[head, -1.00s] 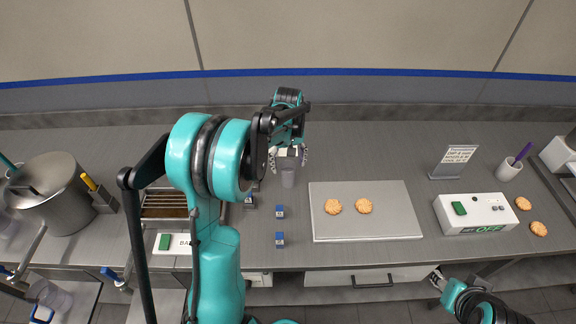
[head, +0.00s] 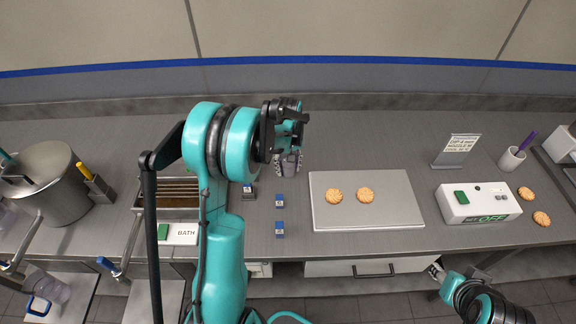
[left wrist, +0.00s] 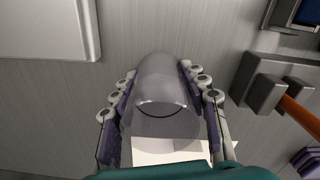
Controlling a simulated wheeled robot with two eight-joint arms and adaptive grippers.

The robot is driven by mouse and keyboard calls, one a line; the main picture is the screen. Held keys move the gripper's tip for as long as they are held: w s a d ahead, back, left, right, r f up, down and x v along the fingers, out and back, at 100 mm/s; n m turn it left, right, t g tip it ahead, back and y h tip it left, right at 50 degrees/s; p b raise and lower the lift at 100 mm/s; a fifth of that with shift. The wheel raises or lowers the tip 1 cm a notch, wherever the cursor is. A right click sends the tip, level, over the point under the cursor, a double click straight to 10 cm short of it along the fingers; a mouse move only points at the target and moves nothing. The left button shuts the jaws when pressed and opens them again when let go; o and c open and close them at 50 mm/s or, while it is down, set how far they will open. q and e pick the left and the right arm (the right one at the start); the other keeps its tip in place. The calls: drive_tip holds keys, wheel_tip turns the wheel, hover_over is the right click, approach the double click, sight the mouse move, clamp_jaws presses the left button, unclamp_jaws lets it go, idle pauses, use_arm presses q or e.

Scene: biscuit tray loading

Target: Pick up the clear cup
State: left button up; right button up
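The clear cup (left wrist: 162,82) stands between the two fingers of my left gripper (left wrist: 160,90) in the left wrist view. The jointed fingers lie against both sides of its wall. In the head view my left gripper (head: 289,163) points down at the counter, left of the tray, and its fingers mostly hide the cup. I cannot tell whether the cup is off the counter. My right gripper (head: 436,271) is low at the right, in front of the counter edge, away from the cup; its opening is too small to make out.
A tray (head: 390,213) with two biscuits lies right of the cup. Two small blue blocks (head: 280,199) (head: 280,229) stand near my left gripper. A switch box (head: 480,215), a sign (head: 456,150) and a pot (head: 55,190) are farther out. The counter behind the tray is clear.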

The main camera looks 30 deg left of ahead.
use_arm(q)
drive_tip(key=c, duration=0.4)
